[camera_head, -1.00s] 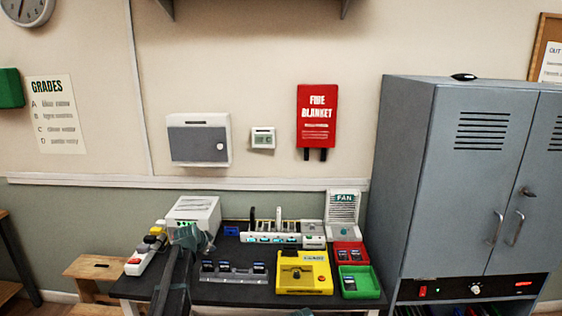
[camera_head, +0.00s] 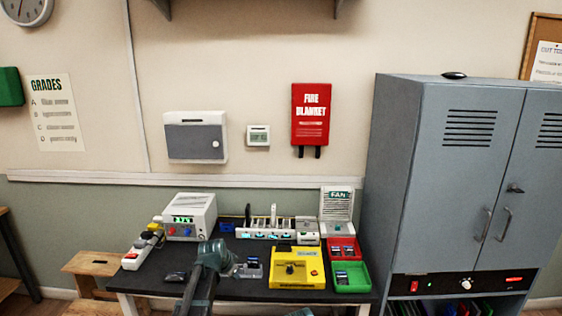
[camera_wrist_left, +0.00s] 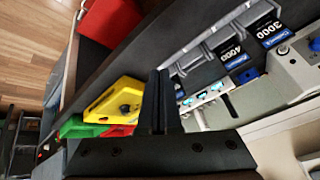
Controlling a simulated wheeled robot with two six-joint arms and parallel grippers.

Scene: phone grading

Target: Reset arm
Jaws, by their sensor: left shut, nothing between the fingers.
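My left arm comes up from the bottom of the head view, and its gripper (camera_head: 236,268) is over the front of the dark table (camera_head: 150,278), left of the yellow device (camera_head: 297,280). In the left wrist view its two dark fingers (camera_wrist_left: 158,100) are together with nothing between them. The grey rack (camera_head: 250,270) is partly hidden behind the gripper; the wrist view shows the rack (camera_wrist_left: 212,50) with blue-and-black labelled pieces marked 3000 and 4000. My right gripper does not show.
A white box (camera_head: 190,216) and power strip (camera_head: 143,248) stand at the left. Red (camera_head: 343,242) and green (camera_head: 360,275) trays lie right of the yellow device. A white multi-slot unit (camera_head: 262,233) is behind. A grey cabinet (camera_head: 420,190) closes off the right side.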

